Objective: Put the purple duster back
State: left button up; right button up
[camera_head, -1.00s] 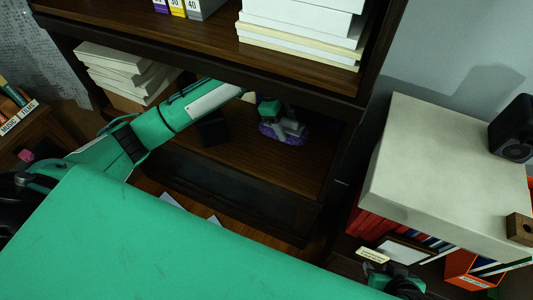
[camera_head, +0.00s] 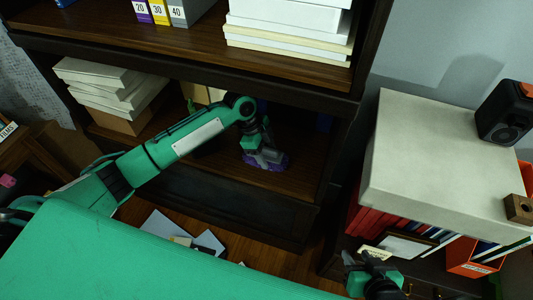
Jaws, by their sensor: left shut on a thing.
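The purple duster (camera_head: 281,162) is low on the wooden lower shelf (camera_head: 205,170) of the dark bookcase, showing as a purple fringe under my gripper. My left gripper (camera_head: 264,158) reaches into this shelf and is shut on the duster; its fingers and most of the duster's upper part are hard to make out. Whether the duster touches the shelf board is not clear. My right gripper (camera_head: 372,272) is at the bottom right, in front of the low cabinet, away from the duster. Its fingers are too dark and small to read.
The shelf above (camera_head: 190,43) carries binders and a white stack (camera_head: 290,35). A pale box-like top (camera_head: 430,170) with a black speaker (camera_head: 507,112) stands right. Papers (camera_head: 165,228) lie on the floor.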

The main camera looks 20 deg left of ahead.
pick_arm(q)
jog(key=shift+f, duration=0.2)
jog(key=o, duration=0.9)
jog(key=shift+r, duration=0.1)
jog(key=p+v, duration=0.1)
jog(key=v, duration=0.6)
jog(key=shift+a+r, duration=0.1)
jog(key=shift+r, duration=0.2)
pick_arm(e)
jog(key=d, duration=0.1)
jog(key=s+d+g, duration=0.1)
jog(key=g+h, duration=0.1)
jog(key=shift+s+d+r, duration=0.2)
jog(key=shift+s+d, duration=0.05)
jog(key=shift+d, duration=0.15)
pick_arm(q)
jog(key=shift+f, duration=0.1)
